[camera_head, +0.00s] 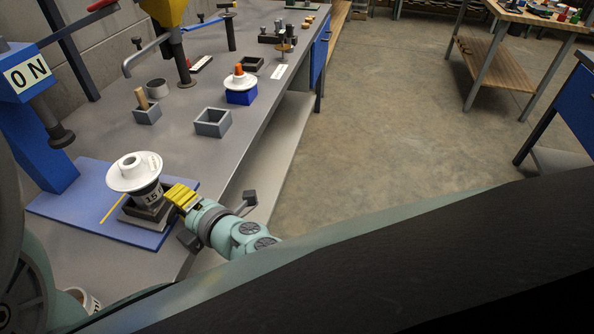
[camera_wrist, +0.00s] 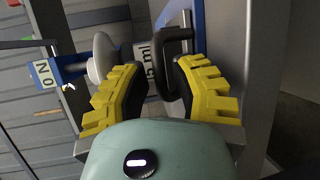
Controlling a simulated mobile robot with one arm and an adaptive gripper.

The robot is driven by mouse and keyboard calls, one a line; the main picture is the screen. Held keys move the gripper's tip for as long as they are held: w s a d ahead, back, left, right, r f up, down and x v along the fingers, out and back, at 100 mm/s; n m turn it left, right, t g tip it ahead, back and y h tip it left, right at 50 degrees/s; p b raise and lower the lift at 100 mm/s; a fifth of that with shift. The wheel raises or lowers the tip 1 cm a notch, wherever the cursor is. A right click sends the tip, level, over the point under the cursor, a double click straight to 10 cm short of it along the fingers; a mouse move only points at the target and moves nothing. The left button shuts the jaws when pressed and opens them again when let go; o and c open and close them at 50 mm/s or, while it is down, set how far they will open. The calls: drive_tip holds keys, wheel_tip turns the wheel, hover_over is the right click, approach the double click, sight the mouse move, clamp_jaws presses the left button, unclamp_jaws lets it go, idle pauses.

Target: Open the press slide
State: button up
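The blue press (camera_head: 38,130) with an "ON" label stands at the left on a blue base plate (camera_head: 95,185). Its slide (camera_head: 146,216) is a dark block at the plate's right side. On it stands a labelled cylinder (camera_head: 153,194) topped by a white disc (camera_head: 135,172). The disc also shows in the wrist view (camera_wrist: 101,58). My yellow-fingered gripper (camera_head: 180,196) is at the slide's right side. In the wrist view my gripper (camera_wrist: 157,72) is open, with a dark U-shaped handle (camera_wrist: 172,35) reaching between its fingers. I cannot tell whether a finger touches it.
Along the grey bench (camera_head: 190,135) stand an empty grey square box (camera_head: 212,122), a box with a wooden peg (camera_head: 147,112), and a blue block (camera_head: 241,96) bearing a white disc and orange cap. The floor (camera_head: 390,120) right of the bench is clear.

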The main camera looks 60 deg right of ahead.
drive_tip(key=s+r, duration=0.2)
drive_tip(key=s, duration=0.9)
drive_tip(key=shift+a, duration=0.25)
